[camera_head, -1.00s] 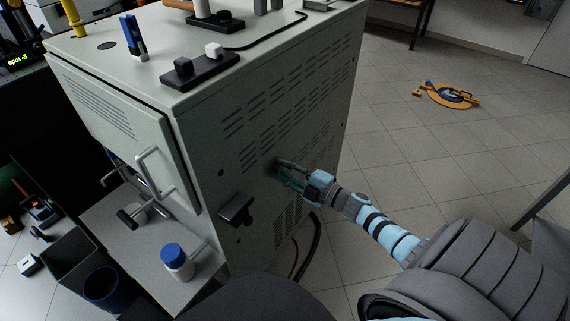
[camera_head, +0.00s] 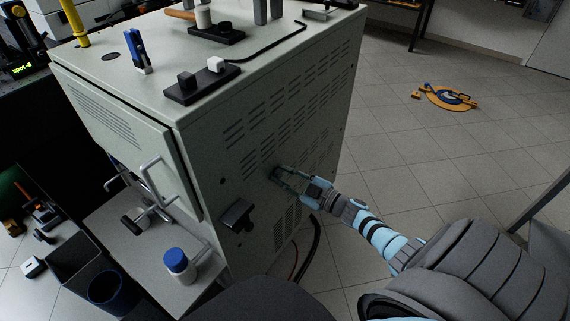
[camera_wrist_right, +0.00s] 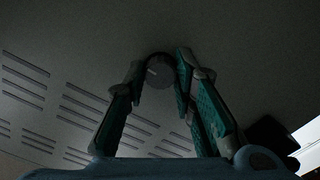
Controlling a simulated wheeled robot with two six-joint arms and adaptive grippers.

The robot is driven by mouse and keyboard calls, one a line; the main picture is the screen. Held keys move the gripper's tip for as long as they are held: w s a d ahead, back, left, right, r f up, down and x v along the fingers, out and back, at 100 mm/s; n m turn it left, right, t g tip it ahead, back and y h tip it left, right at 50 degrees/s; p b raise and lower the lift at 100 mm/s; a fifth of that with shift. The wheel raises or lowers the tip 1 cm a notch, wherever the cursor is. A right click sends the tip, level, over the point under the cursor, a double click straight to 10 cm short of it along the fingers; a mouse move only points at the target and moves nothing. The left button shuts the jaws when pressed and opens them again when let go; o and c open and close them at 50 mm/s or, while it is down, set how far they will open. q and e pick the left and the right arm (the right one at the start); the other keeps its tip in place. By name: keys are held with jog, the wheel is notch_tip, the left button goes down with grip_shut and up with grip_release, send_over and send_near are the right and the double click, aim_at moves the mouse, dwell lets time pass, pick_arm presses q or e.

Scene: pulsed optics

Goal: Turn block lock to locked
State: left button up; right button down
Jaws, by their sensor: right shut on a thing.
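A round dark knob with a pale mark line (camera_wrist_right: 159,71) sits on the grey side panel of the cabinet; it looks like the block lock. In the right wrist view it lies between the fingertips of my right gripper (camera_wrist_right: 160,80), with a finger on each side. In the head view my right gripper (camera_head: 282,175) is at the cabinet's vented side and largely hides the knob. The gripper is shut on the knob. The mark line slants in the wrist view; no lock labels are readable. My left gripper is not in view.
The pale cabinet (camera_head: 215,150) bears a black handle-like fitting (camera_head: 237,214) below and left of the gripper. A blue-capped white bottle (camera_head: 180,265) stands on a low shelf at front left. Cables hang near the cabinet's lower right edge. Floor to the right is mostly clear.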

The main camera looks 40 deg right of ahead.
jog(key=shift+a+f, duration=0.1)
dwell(0.3)
jog(key=c, duration=1.3)
grip_release()
jog(key=shift+c, duration=0.2)
jog(key=v, duration=1.2)
